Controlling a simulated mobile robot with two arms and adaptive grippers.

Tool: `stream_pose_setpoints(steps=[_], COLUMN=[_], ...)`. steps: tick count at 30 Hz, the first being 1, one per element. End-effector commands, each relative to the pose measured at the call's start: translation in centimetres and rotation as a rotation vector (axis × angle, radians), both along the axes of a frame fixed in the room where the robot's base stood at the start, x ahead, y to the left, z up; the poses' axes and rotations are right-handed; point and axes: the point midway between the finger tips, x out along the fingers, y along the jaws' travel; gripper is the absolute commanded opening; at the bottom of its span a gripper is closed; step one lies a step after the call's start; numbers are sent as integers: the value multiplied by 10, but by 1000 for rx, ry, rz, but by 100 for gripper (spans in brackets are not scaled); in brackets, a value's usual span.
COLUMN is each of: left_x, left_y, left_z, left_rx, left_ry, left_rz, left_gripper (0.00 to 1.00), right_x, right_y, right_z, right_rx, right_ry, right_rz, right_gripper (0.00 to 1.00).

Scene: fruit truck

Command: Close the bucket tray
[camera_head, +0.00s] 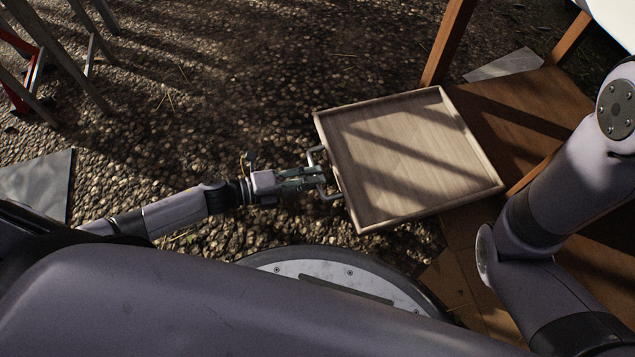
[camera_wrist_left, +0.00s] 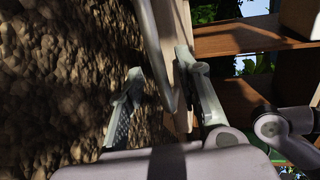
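The bucket tray (camera_head: 415,150) is a square, shallow wooden tray with a raised rim. It sticks out to the left from a brown wooden frame in the head view. A grey metal bar handle (camera_head: 313,155) is on its left side. My left gripper (camera_head: 318,178) is at this handle, level with its middle. In the left wrist view the fingers of my left gripper (camera_wrist_left: 160,88) are apart, with the handle (camera_wrist_left: 160,50) between them; contact cannot be made out. My right arm shows at the right, but its gripper is out of view.
The brown wooden frame (camera_head: 520,105) stands right of the tray, with a post (camera_head: 448,45) at its far corner. My round base is just below the tray. Pebbly ground (camera_head: 250,90) lies open to the left. Wooden and red legs (camera_head: 50,60) stand at the far left.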

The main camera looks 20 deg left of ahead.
Motion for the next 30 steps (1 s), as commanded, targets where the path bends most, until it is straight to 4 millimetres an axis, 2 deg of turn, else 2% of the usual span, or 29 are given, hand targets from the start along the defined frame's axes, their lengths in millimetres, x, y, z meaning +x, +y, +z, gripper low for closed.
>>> stream_pose_setpoints(steps=[1,6,15,27,30], left_x=[4,10,10,10,10], left_y=[-5,-15,-16,-15,-15], left_z=[-3,-4,-3,-3,-4], left_rx=[-1,0,0,0,0], left_ry=[-3,-1,0,0,0], left_rz=[-1,-1,0,0,0], left_gripper=[31,31,31,4,0], right_x=[0,0,0,0,0], right_y=[0,0,0,0,0], right_z=[-6,-10,-9,-9,-9], right_rx=[0,-1,-1,0,0], right_ry=[0,0,0,0,0], right_rz=[0,0,0,0,0], right_gripper=[25,25,25,25,25])
